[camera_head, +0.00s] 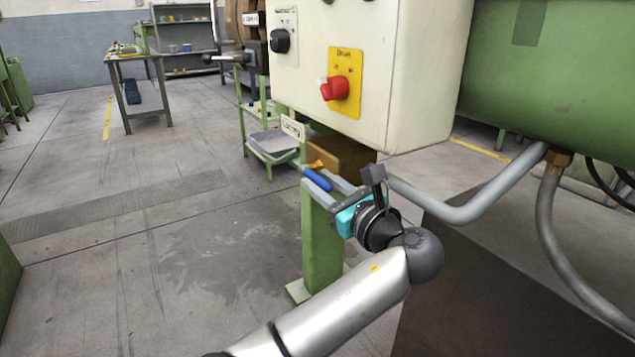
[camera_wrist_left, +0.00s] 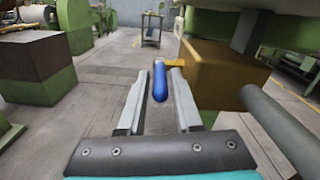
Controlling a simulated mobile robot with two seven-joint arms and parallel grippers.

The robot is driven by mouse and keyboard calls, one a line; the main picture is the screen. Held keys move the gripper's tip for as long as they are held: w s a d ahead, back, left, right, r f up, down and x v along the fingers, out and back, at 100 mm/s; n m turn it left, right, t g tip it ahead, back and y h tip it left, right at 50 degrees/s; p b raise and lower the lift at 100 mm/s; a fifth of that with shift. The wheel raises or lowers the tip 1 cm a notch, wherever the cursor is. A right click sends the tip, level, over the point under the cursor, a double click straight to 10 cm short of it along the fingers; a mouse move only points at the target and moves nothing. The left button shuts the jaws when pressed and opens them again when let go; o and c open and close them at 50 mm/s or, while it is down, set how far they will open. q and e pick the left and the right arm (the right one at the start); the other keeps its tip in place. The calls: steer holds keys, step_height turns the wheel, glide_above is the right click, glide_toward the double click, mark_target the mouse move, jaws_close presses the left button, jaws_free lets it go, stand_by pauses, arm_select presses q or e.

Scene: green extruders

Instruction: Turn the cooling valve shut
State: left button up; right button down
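The cooling valve has a blue lever handle (camera_head: 317,179) joined by a yellow-orange piece (camera_head: 315,164) to a brass-brown block (camera_head: 342,156) under the cream control box. In the left wrist view the blue handle (camera_wrist_left: 160,83) lies between my finger tips, its yellow-orange arm (camera_wrist_left: 182,63) running right to the brown block (camera_wrist_left: 222,82). My left gripper (camera_head: 320,182) is open at the handle, with its fingers on either side; in the left wrist view (camera_wrist_left: 163,92) gaps show beside the handle. Contact cannot be told. My right gripper is not in view.
The cream control box (camera_head: 415,75) with a red knob (camera_head: 336,88) hangs above the valve. A grey pipe (camera_head: 475,205) runs right of my gripper. A green post (camera_head: 321,245) stands below. A small sign (camera_head: 293,128) is beside the valve. Open floor lies left.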

arm_select(q)
jaws_close()
stand_by(1.4)
